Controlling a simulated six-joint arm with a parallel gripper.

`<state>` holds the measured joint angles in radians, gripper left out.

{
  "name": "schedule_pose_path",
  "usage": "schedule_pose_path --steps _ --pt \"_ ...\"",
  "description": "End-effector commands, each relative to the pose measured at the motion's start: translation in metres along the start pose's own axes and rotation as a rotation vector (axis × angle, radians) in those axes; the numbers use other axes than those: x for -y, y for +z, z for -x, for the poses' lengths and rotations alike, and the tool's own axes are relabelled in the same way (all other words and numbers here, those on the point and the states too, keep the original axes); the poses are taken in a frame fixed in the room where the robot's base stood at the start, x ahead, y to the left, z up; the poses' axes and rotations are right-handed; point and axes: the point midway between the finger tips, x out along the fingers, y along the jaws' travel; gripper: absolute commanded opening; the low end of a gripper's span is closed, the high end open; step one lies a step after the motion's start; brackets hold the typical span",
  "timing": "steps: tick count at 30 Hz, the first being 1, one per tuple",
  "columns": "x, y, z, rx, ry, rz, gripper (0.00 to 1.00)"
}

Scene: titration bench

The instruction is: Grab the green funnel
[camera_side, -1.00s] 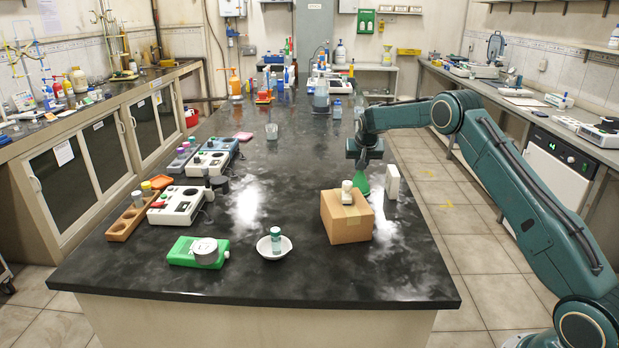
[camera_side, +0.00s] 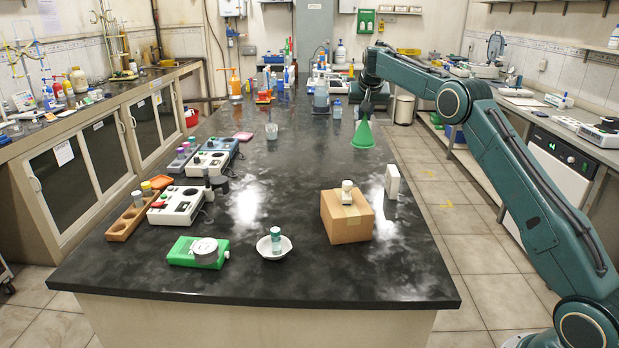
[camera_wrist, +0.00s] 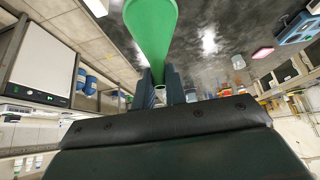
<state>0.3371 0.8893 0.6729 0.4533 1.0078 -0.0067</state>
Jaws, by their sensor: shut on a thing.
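The green funnel (camera_side: 363,136) is in the air above the right part of the dark bench, wide mouth down and stem up. My gripper (camera_side: 368,110) is above it, shut on its narrow stem. In the wrist view the green funnel (camera_wrist: 150,30) extends away from my gripper (camera_wrist: 160,88), with its stem end between the two fingers.
A cardboard box (camera_side: 346,220) with a small pale-capped container (camera_side: 347,190) on it stands below and nearer. A white upright block (camera_side: 392,182) stands near the bench's right edge. A white dish (camera_side: 272,250) holds a small bottle. The bench's middle is clear.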

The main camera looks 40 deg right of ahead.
Motion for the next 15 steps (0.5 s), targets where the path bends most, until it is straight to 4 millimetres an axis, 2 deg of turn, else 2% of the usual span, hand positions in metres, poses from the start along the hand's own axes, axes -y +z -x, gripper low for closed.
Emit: schedule_pose_path --steps 7,15 --pt "0.0 -0.011 0.014 -0.004 0.005 0.001 0.0" --pt "0.0 -0.015 0.022 -0.001 0.0 0.0 0.0"
